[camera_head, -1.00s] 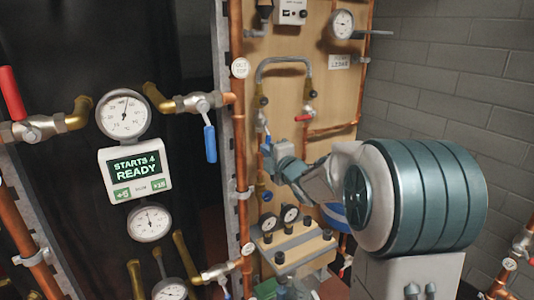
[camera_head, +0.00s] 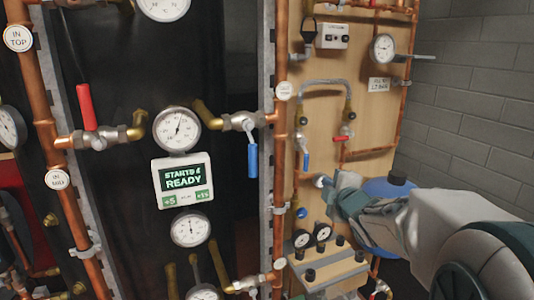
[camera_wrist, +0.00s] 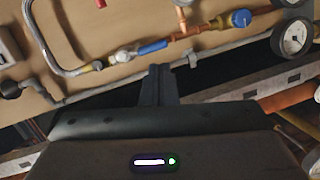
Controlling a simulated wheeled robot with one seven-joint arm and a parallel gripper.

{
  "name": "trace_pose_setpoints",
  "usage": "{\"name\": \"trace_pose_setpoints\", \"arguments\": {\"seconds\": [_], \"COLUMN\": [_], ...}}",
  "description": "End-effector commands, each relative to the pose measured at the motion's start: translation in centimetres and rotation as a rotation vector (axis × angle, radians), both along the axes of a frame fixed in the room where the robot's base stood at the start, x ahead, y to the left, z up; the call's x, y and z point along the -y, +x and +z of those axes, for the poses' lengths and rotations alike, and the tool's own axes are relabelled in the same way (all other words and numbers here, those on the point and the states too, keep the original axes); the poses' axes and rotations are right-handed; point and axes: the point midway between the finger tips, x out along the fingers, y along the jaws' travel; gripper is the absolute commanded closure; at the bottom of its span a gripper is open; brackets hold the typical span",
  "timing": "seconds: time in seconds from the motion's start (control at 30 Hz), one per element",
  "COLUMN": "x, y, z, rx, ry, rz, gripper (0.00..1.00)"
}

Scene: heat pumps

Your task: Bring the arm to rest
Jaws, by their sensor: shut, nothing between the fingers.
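My arm comes in from the right in the head view and reaches toward the plywood panel (camera_head: 370,90). My gripper (camera_head: 330,184) is at its end, in front of the lower part of the panel, below the red and blue valve handles. In the wrist view the fingers of my gripper (camera_wrist: 159,72) are together, pointing toward the pipework, with nothing held between them. Whether the fingertips touch anything cannot be told from these views.
A blue valve handle (camera_wrist: 153,47) and a round gauge (camera_wrist: 292,37) lie beyond the fingers. A manifold block with gauges (camera_head: 318,268) sits below my gripper. A blue vessel (camera_head: 388,188) is behind my forearm. A grey block wall (camera_head: 470,110) stands at the right.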

Motion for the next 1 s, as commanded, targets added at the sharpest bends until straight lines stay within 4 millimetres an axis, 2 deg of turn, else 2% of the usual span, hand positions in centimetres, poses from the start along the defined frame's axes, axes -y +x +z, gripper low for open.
{"name": "trace_pose_setpoints", "arguments": {"seconds": [0.03,0.17,0.33,0.6,0.7,0.83,1.0], "x": [0.1,0.8,0.5,-2.5,-3.7,-4.8,-5.3], "y": [-1.0,-4.2,-9.8,-20.9,-24.3,-27.2,-28.4], "z": [2.0,2.5,2.6,2.9,3.0,3.2,3.0], "rx": [-0.057,-0.224,-0.439,-0.791,-0.897,-0.986,-1.025], "ry": [0.065,0.259,0.517,0.878,0.961,1.020,1.040], "rz": [-0.060,-0.240,-0.474,-0.841,-0.946,-1.037,-1.074], "gripper": [1.00,1.00,1.00,1.00,1.00,1.00,1.00]}}
